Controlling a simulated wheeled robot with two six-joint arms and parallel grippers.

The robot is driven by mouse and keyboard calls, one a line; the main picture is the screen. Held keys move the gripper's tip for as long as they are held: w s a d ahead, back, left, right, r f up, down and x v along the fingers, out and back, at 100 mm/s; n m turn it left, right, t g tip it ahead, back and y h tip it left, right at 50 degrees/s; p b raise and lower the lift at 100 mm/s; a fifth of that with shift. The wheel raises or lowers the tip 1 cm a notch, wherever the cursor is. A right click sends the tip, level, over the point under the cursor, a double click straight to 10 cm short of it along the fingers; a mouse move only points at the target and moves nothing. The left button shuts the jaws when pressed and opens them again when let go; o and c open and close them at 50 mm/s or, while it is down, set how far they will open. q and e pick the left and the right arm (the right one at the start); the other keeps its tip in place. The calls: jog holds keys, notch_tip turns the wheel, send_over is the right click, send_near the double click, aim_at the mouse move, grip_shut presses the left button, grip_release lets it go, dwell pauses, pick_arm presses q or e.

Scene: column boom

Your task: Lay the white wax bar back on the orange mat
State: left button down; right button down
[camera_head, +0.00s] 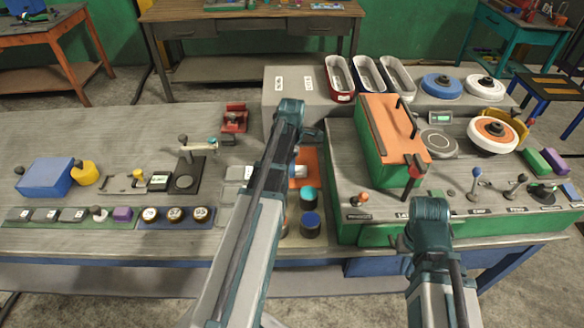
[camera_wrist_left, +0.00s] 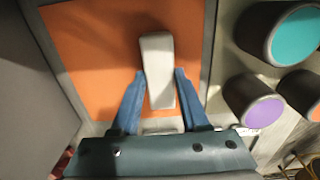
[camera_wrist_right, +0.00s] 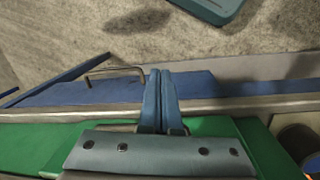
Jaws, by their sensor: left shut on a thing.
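The white wax bar (camera_wrist_left: 158,65) is between the fingers of my left gripper (camera_wrist_left: 159,76), which is shut on it. In the left wrist view the bar lies over the orange mat (camera_wrist_left: 85,55), inside its right part. Whether the bar touches the mat or hangs just above it, I cannot tell. In the head view my left arm hides most of the mat (camera_head: 308,157), and a small white piece that may be the bar shows beside the arm. My right gripper (camera_wrist_right: 160,75) is shut and empty, above the front edge of the green-edged bench.
Dark round pots with teal (camera_wrist_left: 298,35) and purple (camera_wrist_left: 263,111) tops stand right of the mat. A green box with an orange lid (camera_head: 392,130) stands further right. Red, blue and white bins (camera_head: 340,78) stand at the back. A lever device (camera_head: 186,170) stands to the left.

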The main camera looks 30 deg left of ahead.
pick_arm(q)
jog(key=shift+f, duration=0.2)
jog(key=shift+c, duration=2.1)
grip_release()
jog(key=shift+r, duration=0.1)
jog(key=shift+r, duration=0.1)
notch_tip(320, 180, up, 12)
jog(key=p, duration=1.2)
